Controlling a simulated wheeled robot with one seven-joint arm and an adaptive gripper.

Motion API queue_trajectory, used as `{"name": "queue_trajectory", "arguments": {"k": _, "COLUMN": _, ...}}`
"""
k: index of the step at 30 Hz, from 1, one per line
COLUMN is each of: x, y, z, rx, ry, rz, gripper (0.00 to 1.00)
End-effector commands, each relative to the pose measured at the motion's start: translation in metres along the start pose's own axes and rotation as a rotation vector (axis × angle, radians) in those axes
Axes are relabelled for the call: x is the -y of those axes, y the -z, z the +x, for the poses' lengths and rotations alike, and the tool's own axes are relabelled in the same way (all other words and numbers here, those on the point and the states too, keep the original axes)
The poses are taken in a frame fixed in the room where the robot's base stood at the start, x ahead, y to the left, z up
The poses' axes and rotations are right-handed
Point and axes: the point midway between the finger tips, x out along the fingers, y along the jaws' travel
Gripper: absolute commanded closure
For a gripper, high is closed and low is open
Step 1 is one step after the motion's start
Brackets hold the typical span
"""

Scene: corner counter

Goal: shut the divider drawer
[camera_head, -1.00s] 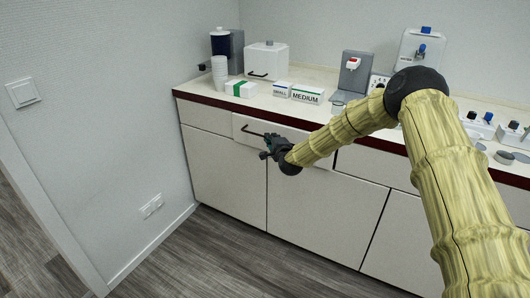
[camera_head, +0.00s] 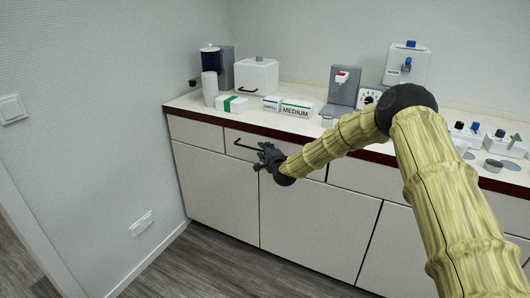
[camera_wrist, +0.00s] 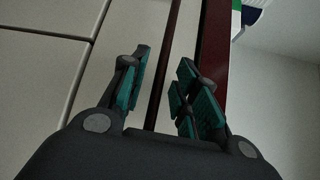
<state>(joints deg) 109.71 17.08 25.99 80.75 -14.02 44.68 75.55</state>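The divider drawer (camera_head: 237,135) is the pale front with a dark bar handle (camera_head: 243,147), under the counter's maroon edge. Its front looks about level with the neighbouring fronts; a small gap cannot be ruled out. My gripper (camera_head: 264,154) is at the right part of the handle, in front of the drawer. In the wrist view, my gripper (camera_wrist: 163,95) has its two teal-padded fingers apart, and the dark handle bar (camera_wrist: 167,65) runs between them. Whether a finger touches the bar cannot be told. My gripper hides part of the drawer front.
The counter edge (camera_wrist: 212,60) runs close beside the right finger in the wrist view. On the counter stand a white box (camera_head: 256,76), cups (camera_head: 209,88), a MEDIUM box (camera_head: 297,108) and several devices. A wall closes off the left; floor is clear below.

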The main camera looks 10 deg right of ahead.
Motion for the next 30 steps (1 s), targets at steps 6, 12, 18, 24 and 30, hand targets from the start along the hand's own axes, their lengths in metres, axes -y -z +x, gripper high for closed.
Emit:
{"name": "queue_trajectory", "arguments": {"k": 6, "x": 0.0, "y": 0.0, "z": -0.006, "rx": 0.0, "ry": -0.001, "rz": 0.0, "gripper": 0.7}}
{"name": "queue_trajectory", "arguments": {"k": 12, "x": 0.0, "y": 0.0, "z": -0.032, "rx": 0.001, "ry": -0.002, "rz": 0.002, "gripper": 0.7}}
{"name": "queue_trajectory", "arguments": {"k": 18, "x": 0.0, "y": 0.001, "z": -0.067, "rx": 0.0, "ry": -0.001, "rz": 0.003, "gripper": 0.7}}
{"name": "queue_trajectory", "arguments": {"k": 24, "x": 0.001, "y": 0.001, "z": -0.099, "rx": -0.001, "ry": 0.0, "rz": 0.002, "gripper": 0.7}}
{"name": "queue_trajectory", "arguments": {"k": 30, "x": 0.0, "y": 0.001, "z": -0.116, "rx": 0.0, "ry": 0.0, "rz": 0.001, "gripper": 0.7}}
